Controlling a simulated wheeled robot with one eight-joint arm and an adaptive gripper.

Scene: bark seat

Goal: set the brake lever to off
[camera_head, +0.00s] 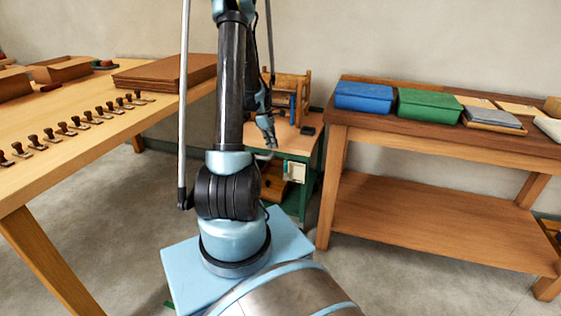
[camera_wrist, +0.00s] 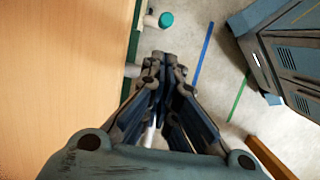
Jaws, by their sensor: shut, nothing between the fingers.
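A short pale rod with a teal knob (camera_wrist: 165,19) sticks out beside the edge of the wooden top in the wrist view. It may be the brake lever; I cannot read its setting. My gripper (camera_wrist: 164,62) is shut and empty, its fingertips just below that knob in the picture and apart from it. In the head view my gripper (camera_head: 270,140) points down at the front edge of the small bench with green legs (camera_head: 296,146). My arm hides part of that bench, and I cannot make out the lever there.
A small white box (camera_head: 294,172) is on the bench's front. A long table with stamps (camera_head: 60,175) stands at left. At right, a wooden table (camera_head: 440,135) bears a blue box (camera_head: 364,97) and a green box (camera_head: 428,106). Floor between the tables is partly clear.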

